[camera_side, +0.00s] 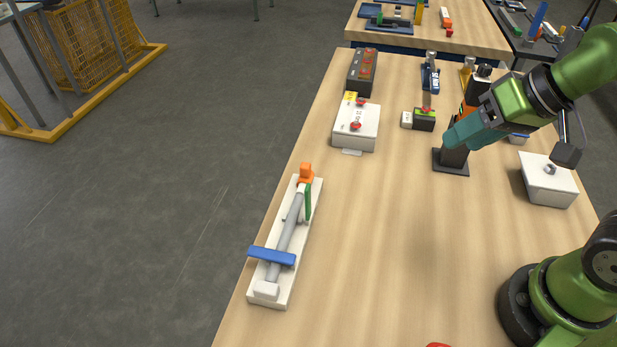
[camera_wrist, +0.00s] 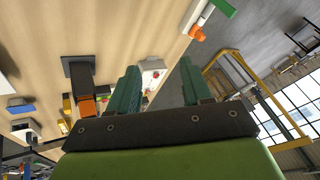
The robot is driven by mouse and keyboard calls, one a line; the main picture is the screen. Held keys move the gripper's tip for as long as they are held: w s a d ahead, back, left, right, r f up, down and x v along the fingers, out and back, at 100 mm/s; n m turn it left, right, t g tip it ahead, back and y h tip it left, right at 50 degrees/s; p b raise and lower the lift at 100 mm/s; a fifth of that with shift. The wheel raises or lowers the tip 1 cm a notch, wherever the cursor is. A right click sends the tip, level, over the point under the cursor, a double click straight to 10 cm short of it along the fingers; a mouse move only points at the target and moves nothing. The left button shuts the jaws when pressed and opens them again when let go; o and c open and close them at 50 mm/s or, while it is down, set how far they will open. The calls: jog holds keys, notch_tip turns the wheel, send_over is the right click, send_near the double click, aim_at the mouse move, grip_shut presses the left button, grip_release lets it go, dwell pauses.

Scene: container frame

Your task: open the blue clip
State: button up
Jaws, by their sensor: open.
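The blue clip (camera_side: 271,256) is a flat bar lying crosswise over a grey tube (camera_side: 287,232) near the front end of a white base (camera_side: 271,299). A green clip (camera_side: 308,201) stands beside the tube farther back, and an orange block (camera_side: 306,172) sits at the far end. My gripper (camera_side: 458,137) is open and empty, up and to the right of the base, well apart from the clip. In the wrist view its teal fingers (camera_wrist: 160,82) are spread. That view shows the orange and green end of the fixture at the top right; the blue clip is out of that view.
A white box with a red knob (camera_side: 357,125) and a dark box (camera_side: 362,72) stand behind the fixture. A black stand (camera_side: 451,161) is beside my gripper, with a white box (camera_side: 548,180) to its right. The table between fixture and stand is clear.

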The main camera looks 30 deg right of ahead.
jog(key=w+a+n+g, duration=0.2)
jog(key=w+a+n, duration=0.15)
jog(key=a, duration=0.25)
jog(key=w+a+n+g, duration=0.1)
jog(key=w+a+n, duration=0.1)
jog(key=w+a, duration=0.3)
jog(key=n+g+h, duration=0.2)
jog(key=n+g, duration=0.1)
jog(key=n, duration=0.4)
send_over(257, 251)
jog(key=shift+f, duration=0.75)
jog(key=shift+m, duration=0.25)
notch_tip(257, 251, down, 16)
jog(key=shift+f, duration=0.15)
grip_shut()
